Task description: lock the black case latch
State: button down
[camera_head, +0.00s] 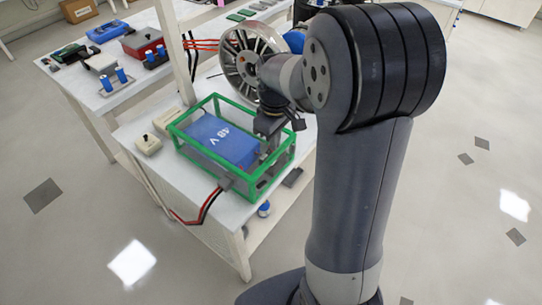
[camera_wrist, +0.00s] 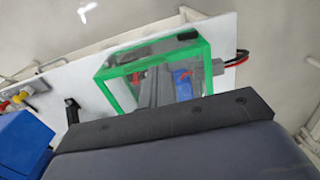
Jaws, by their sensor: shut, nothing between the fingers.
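My gripper (camera_head: 272,138) reaches down at the near right side of a green open frame (camera_head: 226,101) around a blue block marked 48 V (camera_head: 222,138). It is shut, with nothing seen between its fingers; its tips are partly hidden among dark parts there. The wrist view shows the green frame (camera_wrist: 118,58) from close by, with a small red part (camera_wrist: 135,78) and a little of the blue block (camera_wrist: 184,80) inside. I cannot make out the black case latch for certain in either view; it is too small or hidden.
The frame stands on a white table (camera_head: 140,128). Red and black cables (camera_head: 208,205) hang from its near side. A longer bench (camera_head: 70,75) holds several items. The floor at right is clear.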

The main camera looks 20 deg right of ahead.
jog(key=shift+w+d+r, duration=0.1)
jog(key=shift+d+r, duration=0.05)
jog(key=shift+r, duration=0.4)
jog(key=shift+w+d+r, duration=0.1)
jog(key=shift+d+r, duration=0.05)
jog(key=shift+r, duration=0.35)
jog(key=s+d+f+m+t+y+b, duration=0.1)
jog(key=s+d+f+t+y+b, duration=0.2)
jog(key=s+d+t+y+b, duration=0.2)
jog(key=shift+s+d+f+m+t+y+b, duration=0.3)
jog(key=shift+s+y+b, duration=0.4)
jog(key=shift+y+b, duration=0.7)
jog(key=shift+a, duration=0.1)
